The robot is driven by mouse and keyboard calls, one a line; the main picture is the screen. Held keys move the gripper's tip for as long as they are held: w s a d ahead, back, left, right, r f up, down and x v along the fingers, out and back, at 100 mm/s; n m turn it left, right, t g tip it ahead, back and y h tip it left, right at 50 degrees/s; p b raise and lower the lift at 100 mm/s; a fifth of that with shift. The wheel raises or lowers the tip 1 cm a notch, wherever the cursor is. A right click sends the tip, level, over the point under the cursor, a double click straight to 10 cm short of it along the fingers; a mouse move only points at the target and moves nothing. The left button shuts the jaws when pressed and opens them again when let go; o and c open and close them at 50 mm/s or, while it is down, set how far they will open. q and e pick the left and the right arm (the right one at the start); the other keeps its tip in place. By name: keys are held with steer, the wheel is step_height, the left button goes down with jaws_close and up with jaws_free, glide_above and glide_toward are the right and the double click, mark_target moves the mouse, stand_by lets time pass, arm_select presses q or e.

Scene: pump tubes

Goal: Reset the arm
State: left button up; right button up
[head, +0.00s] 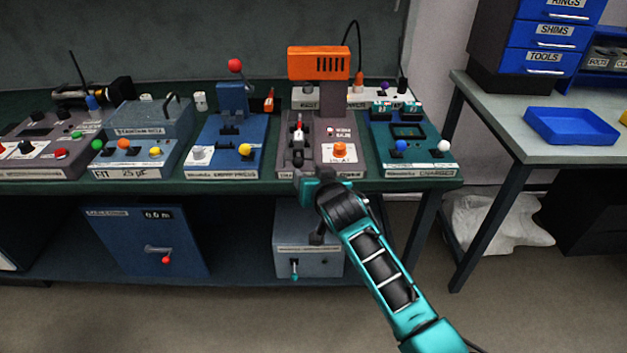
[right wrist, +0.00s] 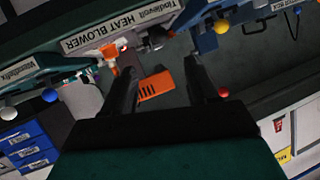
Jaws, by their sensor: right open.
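My right arm, teal and black, comes in from the lower right of the head view. Its gripper (head: 305,183) is at the front edge of the bench, in front of the grey heat blower station (head: 312,140). Much of the gripper is hidden by the wrist. In the right wrist view the two dark fingers (right wrist: 163,72) stand apart with nothing held between them. The station's orange blower head (right wrist: 158,86) appears between and beyond them; it also shows in the head view (head: 318,63). My left gripper is not in view.
A side table (head: 500,125) holds a blue tray (head: 570,126) and drawers (head: 545,62). Open floor lies in front.

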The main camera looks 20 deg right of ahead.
stand_by(0.4)
steer(key=s+f+n+g, duration=0.1)
steer(key=s+f, duration=0.3)
steer(key=s, duration=0.5)
steer(key=s+d+f+n+g+y, duration=0.1)
steer(key=s+f, duration=0.4)
steer(key=s, duration=0.5)
steer(key=s+f+n+y, duration=0.1)
steer(key=s+f, duration=0.4)
steer(key=s, duration=0.5)
steer(key=shift+d+n+g, duration=0.2)
steer(key=shift+n+g, duration=0.2)
steer(key=shift+n, duration=0.5)
